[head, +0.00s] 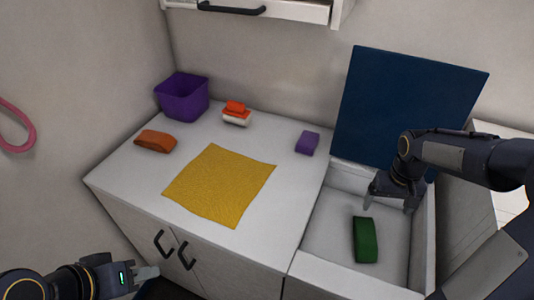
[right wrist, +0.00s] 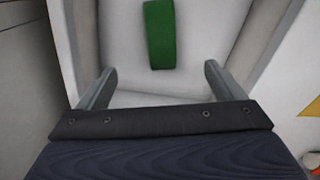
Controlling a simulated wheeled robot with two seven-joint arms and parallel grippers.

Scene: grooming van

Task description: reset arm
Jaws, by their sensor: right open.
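My right gripper (head: 389,204) is over the back of an open white bin (head: 385,191) at the right of the head view. It is open and empty; in the right wrist view its two fingers (right wrist: 158,88) stand wide apart. A green block (head: 366,240) lies on the bin floor, in front of the gripper. It also shows in the right wrist view (right wrist: 159,34), beyond the fingertips and apart from them. My left gripper (head: 147,275) is low at the bottom left, in front of the cabinet. Its fingers are small in view and I cannot tell whether they are apart.
The white counter (head: 285,185) holds a yellow cloth (head: 220,184), an orange block (head: 155,141), a purple container (head: 182,97), an orange-and-white brush-like item (head: 236,113) and a purple block (head: 308,143). A raised dark blue lid (head: 410,105) stands behind the bin. Cabinet handles (head: 172,246) face the left gripper.

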